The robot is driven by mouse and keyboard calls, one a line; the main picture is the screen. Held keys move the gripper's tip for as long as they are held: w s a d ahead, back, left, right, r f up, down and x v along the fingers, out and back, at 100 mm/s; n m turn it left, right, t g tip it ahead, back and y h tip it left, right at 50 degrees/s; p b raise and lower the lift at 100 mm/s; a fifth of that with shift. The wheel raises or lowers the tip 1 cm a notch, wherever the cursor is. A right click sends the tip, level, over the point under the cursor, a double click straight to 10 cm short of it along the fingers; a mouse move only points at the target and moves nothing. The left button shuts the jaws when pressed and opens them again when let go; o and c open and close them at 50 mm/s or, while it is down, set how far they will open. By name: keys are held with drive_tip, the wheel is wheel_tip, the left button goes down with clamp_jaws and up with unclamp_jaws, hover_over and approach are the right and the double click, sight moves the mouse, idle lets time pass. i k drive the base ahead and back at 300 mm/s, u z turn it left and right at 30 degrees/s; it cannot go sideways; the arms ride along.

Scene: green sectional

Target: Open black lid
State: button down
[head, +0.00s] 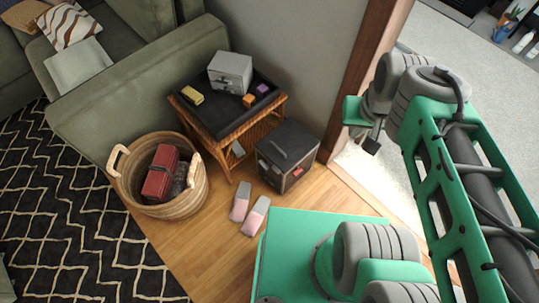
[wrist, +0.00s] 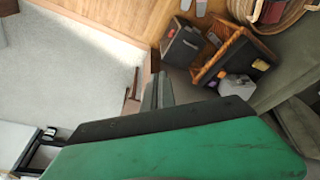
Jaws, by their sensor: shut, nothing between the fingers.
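A dark box (head: 284,168) stands on the wood floor beside the wicker side table. Its black lid (head: 290,142) lies flat on top and looks closed, with a lighter grey bar across it. In the wrist view the box (wrist: 182,46) shows above my gripper's fingers, small and turned. My gripper (head: 372,142) is to the right of the box in the head view, raised in front of the door frame and apart from the box. In the wrist view its fingers (wrist: 157,92) are together and empty.
The wicker side table (head: 184,115) holds a grey box (head: 230,72) and small items. A woven basket (head: 155,205) with a red object is left of it. Slippers (head: 249,210) lie in front of the dark box. A wooden door frame (head: 362,75) rises behind, right.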

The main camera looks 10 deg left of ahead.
sight(287, 144)
drive_tip(key=u, duration=0.45)
drive_tip(key=k, duration=1.15)
drive_tip(key=u, duration=1.2)
drive_tip(key=i, duration=1.45)
drive_tip(key=z, duration=0.65)
